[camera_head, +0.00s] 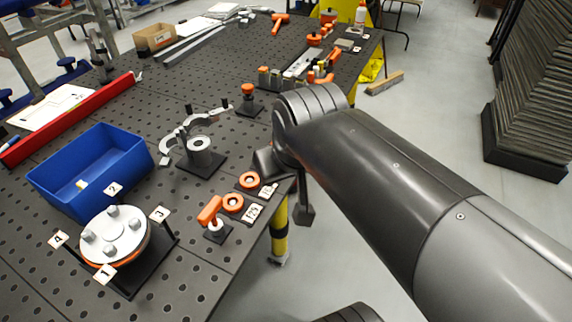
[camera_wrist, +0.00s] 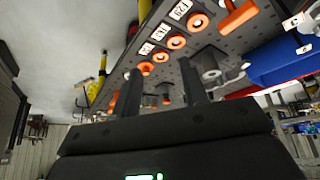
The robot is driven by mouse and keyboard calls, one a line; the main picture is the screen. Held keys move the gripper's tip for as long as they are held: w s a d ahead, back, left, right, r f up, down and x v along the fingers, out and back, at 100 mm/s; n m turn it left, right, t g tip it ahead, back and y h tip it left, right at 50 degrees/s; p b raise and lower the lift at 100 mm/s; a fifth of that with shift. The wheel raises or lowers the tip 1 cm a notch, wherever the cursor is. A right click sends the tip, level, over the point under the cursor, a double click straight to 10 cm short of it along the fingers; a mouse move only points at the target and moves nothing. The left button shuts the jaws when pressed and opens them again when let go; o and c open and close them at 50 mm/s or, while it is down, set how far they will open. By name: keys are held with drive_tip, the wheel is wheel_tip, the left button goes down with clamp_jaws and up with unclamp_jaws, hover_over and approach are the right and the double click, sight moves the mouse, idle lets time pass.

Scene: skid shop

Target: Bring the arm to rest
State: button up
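My gripper (camera_wrist: 160,88) shows in the wrist view with its two dark fingers apart and nothing between them. The perforated dark table (camera_wrist: 225,50) and its orange rings (camera_wrist: 177,42) lie beyond the fingertips. In the head view my arm reaches in from the lower right and bends near the table's right edge. My gripper is mostly hidden behind the arm there. Two orange rings (camera_head: 233,203) with number tags (camera_head: 254,212) lie near that edge, beside an orange-handled piece (camera_head: 211,212).
A blue bin (camera_head: 90,170), a round bolted flange (camera_head: 114,235) on a dark stand and a grey clamp fixture (camera_head: 199,150) stand on the table (camera_head: 190,280). A yellow-and-black leg (camera_head: 279,232) is below its edge. A dark stack (camera_head: 530,85) stands right; open floor lies between.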

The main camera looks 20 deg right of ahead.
drive_tip(key=s, duration=0.1)
drive_tip(key=s+d+f, duration=0.1)
drive_tip(key=s, duration=0.1)
drive_tip(key=shift+d+f+m, duration=0.25)
drive_tip(key=shift+f+m, duration=0.15)
